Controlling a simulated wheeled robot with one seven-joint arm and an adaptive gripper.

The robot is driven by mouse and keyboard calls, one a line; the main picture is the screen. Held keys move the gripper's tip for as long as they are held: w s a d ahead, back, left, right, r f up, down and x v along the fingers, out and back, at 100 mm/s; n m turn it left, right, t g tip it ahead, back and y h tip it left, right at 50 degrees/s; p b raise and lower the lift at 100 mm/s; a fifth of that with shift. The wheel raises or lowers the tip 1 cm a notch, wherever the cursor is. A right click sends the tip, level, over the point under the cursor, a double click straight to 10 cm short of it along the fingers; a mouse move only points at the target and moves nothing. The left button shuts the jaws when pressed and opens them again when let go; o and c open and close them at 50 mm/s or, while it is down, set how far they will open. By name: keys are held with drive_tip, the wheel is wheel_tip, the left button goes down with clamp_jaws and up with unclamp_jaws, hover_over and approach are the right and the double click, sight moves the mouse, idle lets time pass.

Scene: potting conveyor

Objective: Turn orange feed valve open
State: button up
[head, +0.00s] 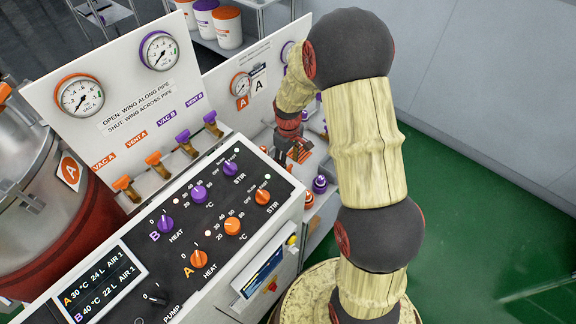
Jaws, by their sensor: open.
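My gripper (291,147) is at the end of my arm, low in front of the small white panel behind the console. It is small in the head view and its jaws are open. A small orange part (299,155) shows right beside the fingers. I cannot tell whether it is the orange feed valve, or whether the fingers touch it. Its wing direction is not clear. A sign on the left panel (137,108) reads "open: wing along pipe, shut: wing across pipe".
Orange valves (154,160) and purple valves (184,138) stand along the panel's foot behind the black knob console (190,222). A steel vessel (35,160) is at left. An orange-ringed gauge (241,84) is on the small panel. Green floor (480,225) is clear at right.

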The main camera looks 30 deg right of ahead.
drive_tip(key=shift+f, duration=0.7)
drive_tip(key=c, duration=0.3)
drive_tip(key=c, duration=0.8)
drive_tip(key=shift+c, duration=0.3)
